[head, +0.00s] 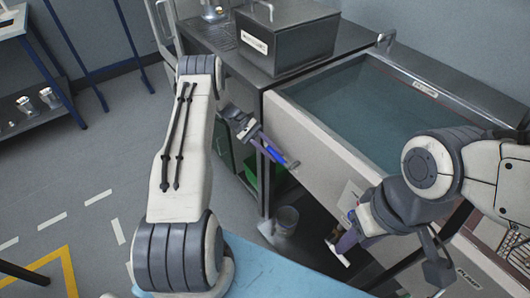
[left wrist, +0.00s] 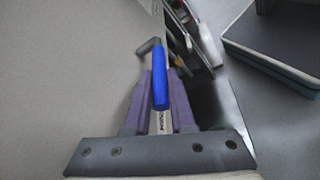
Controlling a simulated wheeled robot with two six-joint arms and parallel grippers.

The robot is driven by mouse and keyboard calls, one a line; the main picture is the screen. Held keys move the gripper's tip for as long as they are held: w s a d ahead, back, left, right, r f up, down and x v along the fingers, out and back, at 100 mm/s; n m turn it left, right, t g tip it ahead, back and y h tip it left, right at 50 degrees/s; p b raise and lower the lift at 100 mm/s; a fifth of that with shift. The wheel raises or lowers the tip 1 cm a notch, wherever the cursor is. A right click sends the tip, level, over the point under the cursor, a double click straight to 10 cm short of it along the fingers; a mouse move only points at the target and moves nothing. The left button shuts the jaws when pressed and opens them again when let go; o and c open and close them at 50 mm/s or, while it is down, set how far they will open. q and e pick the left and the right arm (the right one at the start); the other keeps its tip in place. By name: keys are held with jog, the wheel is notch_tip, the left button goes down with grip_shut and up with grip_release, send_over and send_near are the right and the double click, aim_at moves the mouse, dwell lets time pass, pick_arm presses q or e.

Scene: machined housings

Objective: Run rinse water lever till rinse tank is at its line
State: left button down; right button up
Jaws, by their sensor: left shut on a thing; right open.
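The rinse water lever has a blue grip (head: 275,154) and a grey bent end, and it stands at the front left corner of the tank. In the left wrist view the blue grip (left wrist: 160,88) lies between my two purple fingers. My left gripper (head: 266,148) is shut on it. The tank (head: 312,120) holds clear bluish water (head: 355,100). I cannot make out a fill line on its inner wall. My right gripper (head: 342,246) is open and empty, low in front of the tank's light front panel.
A dark lidded box (head: 289,40) with a white label stands on the counter left of the tank. A grey bucket (head: 287,217) and a green bin (head: 250,172) are below. A blue rack (head: 40,90) stands far left. The floor at left is mostly free.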

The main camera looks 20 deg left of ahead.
pick_arm(q)
jog(key=shift+s+f, duration=0.15)
jog(key=shift+d, duration=0.1)
jog(key=c, duration=0.8)
grip_release()
jog(key=shift+d, duration=0.1)
jog(key=shift+o, duration=0.2)
jog(key=b+v, duration=0.2)
jog(key=v, duration=0.8)
jog(key=shift+a, duration=0.25)
